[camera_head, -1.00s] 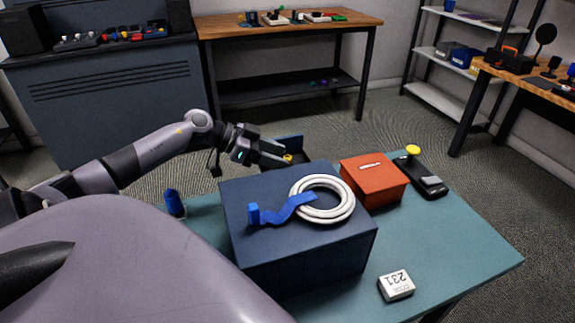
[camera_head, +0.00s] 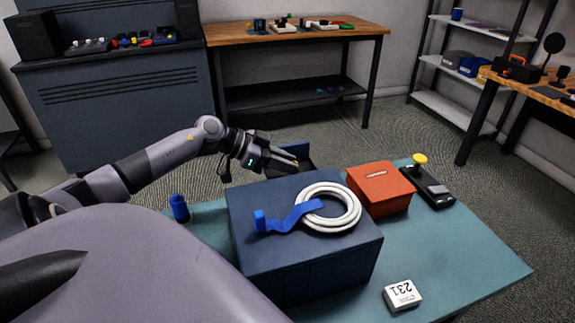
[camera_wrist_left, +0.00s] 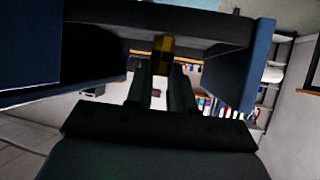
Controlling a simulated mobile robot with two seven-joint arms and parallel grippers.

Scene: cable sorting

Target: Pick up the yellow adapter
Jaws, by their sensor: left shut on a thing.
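The yellow adapter shows in the left wrist view (camera_wrist_left: 166,44) as a small yellow block between my fingertips. In the head view it is only a tiny yellow spot (camera_head: 296,162) at the finger ends. My left gripper (camera_head: 293,157) is shut on it, reaching in from the left behind the dark blue box. The fingers also show in the left wrist view (camera_wrist_left: 160,72). A dark open bin with a blue side (camera_head: 292,147) is right behind and around the gripper; how far the adapter is clear of it I cannot tell. My right gripper is out of view.
The dark blue box (camera_head: 300,262) carries a white cable coil (camera_head: 352,208) and a blue strap (camera_head: 292,217). Beside it are a red box (camera_head: 380,190), a black device with a yellow knob (camera_head: 430,188) and a white label block (camera_head: 402,295). The teal table (camera_head: 455,255) is clear at right front.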

